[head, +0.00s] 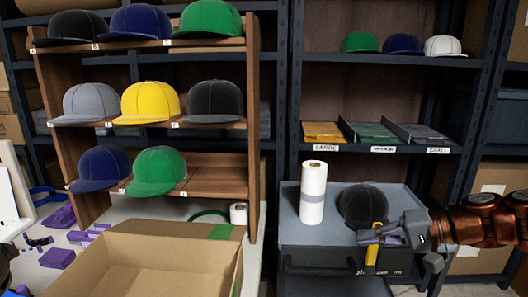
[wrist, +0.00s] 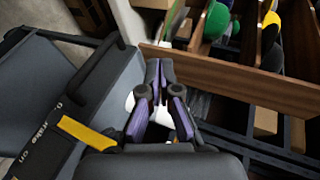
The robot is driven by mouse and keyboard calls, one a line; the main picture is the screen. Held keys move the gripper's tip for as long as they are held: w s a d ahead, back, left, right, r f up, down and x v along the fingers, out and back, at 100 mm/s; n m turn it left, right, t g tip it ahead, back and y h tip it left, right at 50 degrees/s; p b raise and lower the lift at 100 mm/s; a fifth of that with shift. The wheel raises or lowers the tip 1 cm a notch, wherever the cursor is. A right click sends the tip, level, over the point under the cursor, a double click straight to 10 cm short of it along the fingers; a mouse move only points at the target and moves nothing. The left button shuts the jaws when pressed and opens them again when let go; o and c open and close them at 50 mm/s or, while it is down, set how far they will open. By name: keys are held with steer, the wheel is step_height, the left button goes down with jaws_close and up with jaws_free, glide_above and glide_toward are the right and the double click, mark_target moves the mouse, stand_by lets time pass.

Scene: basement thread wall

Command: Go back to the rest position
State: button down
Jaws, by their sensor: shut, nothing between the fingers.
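My gripper (head: 368,238) is in front of the grey cart, at the right in the head view, with the arm reaching in from the right edge. Its purple-lined fingers show in the middle of the wrist view (wrist: 159,70), with the tips together and nothing held. A yellow piece (head: 375,246) appears beside the fingers in the head view. In the wrist view a yellow strip (wrist: 86,132) lies on the dark lettered front of the cart, apart from the fingers. A white thing behind the fingers in the wrist view is partly hidden.
The grey cart (head: 298,235) carries a white roll (head: 313,192) and a dark cap (head: 361,206). A wooden cap shelf (head: 252,150) holds several caps at the left. An open cardboard box (head: 160,262) stands in front. Labelled trays (head: 375,132) lie on the back shelf.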

steer(key=s+a+r+n+g+h+p, duration=0.2)
steer(key=s+a+g+h+p, duration=0.1)
steer(key=s+a+p, duration=0.3)
steer(key=s+a+r+n+g+h+p, duration=0.1)
steer(key=s+a+r+g+h+p, duration=0.1)
steer(key=s+a+p, duration=0.4)
steer(key=s+d+r+g+h+p, duration=0.1)
steer(key=s+d+h+p, duration=0.2)
steer(key=s, duration=0.4)
steer(key=s+d+r+n+g+h+p, duration=0.1)
steer(key=s+d+h+p, duration=0.3)
steer(key=s, duration=0.4)
steer(key=shift+s+d+r+p, duration=0.25)
steer(key=shift+d+r+p, duration=0.05)
steer(key=shift+r+p, duration=0.4)
